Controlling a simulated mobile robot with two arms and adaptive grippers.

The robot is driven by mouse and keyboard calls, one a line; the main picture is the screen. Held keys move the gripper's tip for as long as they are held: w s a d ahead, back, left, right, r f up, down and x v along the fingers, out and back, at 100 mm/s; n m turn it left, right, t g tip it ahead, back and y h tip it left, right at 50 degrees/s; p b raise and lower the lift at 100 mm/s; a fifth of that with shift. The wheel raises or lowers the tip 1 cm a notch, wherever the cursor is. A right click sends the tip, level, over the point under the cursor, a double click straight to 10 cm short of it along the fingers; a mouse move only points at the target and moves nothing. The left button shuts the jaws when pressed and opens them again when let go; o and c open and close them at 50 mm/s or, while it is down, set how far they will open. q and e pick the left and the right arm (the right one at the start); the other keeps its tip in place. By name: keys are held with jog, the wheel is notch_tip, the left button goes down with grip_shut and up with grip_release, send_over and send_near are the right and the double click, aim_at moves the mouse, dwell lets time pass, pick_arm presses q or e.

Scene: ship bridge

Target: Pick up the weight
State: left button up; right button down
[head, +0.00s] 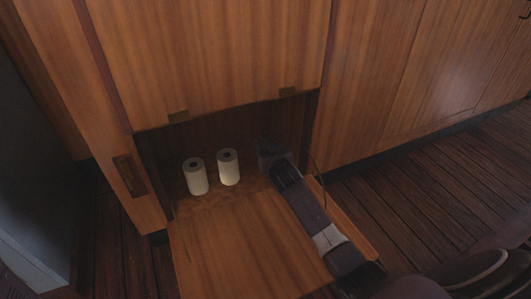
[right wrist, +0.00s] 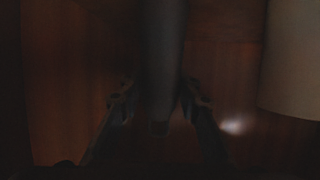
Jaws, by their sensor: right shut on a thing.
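My right arm reaches from the lower right into an open low compartment in the wooden cabinet. My right gripper (head: 274,158) is inside at the compartment's right side, to the right of two pale rolls. In the right wrist view, a dark grey upright thing (right wrist: 165,60), which looks like the weight, stands between the two fingers, and the right gripper (right wrist: 160,105) is shut on it. The picture is dark, so its full shape is unclear. In the head view the gripper hides most or all of it. My left gripper is not in view.
Two pale rolls, a left one (head: 195,176) and a right one (head: 228,167), stand in the compartment. One pale roll (right wrist: 292,60) shows close at the right in the wrist view. A flat wooden panel (head: 235,245) extends in front of the opening. The wooden floor (head: 440,195) at right looks clear.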

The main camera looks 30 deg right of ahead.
jog(key=shift+w+r, duration=0.1)
jog(key=shift+r, duration=0.3)
